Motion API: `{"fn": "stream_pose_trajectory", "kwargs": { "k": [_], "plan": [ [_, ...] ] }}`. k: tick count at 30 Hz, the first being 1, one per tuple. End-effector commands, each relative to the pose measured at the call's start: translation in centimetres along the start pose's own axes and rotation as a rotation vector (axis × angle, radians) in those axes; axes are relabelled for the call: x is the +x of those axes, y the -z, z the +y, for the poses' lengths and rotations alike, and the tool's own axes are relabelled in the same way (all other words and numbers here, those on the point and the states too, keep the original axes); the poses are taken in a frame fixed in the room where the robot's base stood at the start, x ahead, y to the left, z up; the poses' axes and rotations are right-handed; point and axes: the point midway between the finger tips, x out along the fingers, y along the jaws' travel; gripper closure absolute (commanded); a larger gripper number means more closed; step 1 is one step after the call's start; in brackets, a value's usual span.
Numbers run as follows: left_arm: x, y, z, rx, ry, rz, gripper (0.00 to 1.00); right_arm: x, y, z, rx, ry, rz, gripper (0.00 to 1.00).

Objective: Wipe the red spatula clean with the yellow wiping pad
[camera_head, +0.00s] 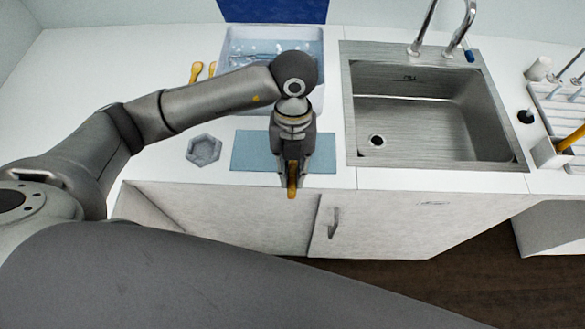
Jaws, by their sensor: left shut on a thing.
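My left gripper (292,176) points down over the front edge of the blue mat (250,152) on the white counter. It is shut on a yellow thing (292,190), of which only a narrow strip shows below the fingers. I cannot tell from this view whether it is the wiping pad or a yellow handle. I do not see a red spatula. My right gripper is not in view.
A white tray (230,50) with blue contents stands behind the left gripper. Yellow-handled tools (196,72) lie to its left. A grey hexagonal dish (204,150) sits left of the mat. A steel sink (440,115) is at right, with a rack (560,100) beyond.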

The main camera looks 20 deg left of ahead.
Motion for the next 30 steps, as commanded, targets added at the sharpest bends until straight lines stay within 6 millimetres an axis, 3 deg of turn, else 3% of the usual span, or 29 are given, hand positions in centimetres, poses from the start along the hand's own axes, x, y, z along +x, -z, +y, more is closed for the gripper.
{"fn": "stream_pose_trajectory", "kwargs": {
  "k": [21,30],
  "plan": [
    [-5.2,1.1,0.0,0.001,0.001,-0.001,1.0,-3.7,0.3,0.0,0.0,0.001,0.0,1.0],
    [-5.5,1.2,0.0,0.0,0.0,-0.001,1.0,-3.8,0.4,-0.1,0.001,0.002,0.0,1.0]
  ]
}}
